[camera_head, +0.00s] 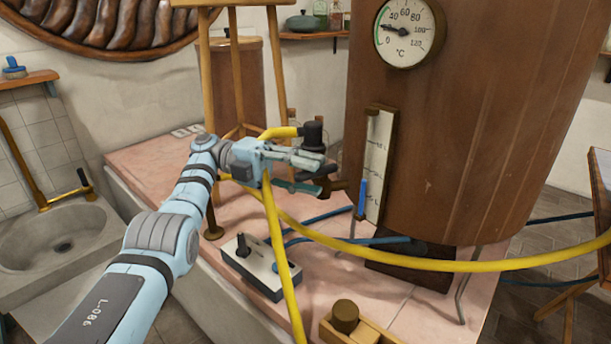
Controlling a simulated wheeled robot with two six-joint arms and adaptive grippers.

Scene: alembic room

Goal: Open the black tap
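A black tap (337,186) sticks out from the lower left side of the large brown vessel (455,130). My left gripper (319,180) reaches in from the left beside it. Its two fingers are spread apart, with their dark tips at the tap. The fingers partly hide the tap, and I cannot tell whether they touch it. A black cylindrical fitting (313,135) on a yellow hose end stands just above the gripper. My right gripper is not in view.
Yellow hoses (430,262) and blue tubes (320,217) cross the pink tiled counter (385,292). A switch box (262,268) and a wooden tray (375,336) sit in front. A wooden stand (206,85) is behind my arm. A sink (35,240) is at left.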

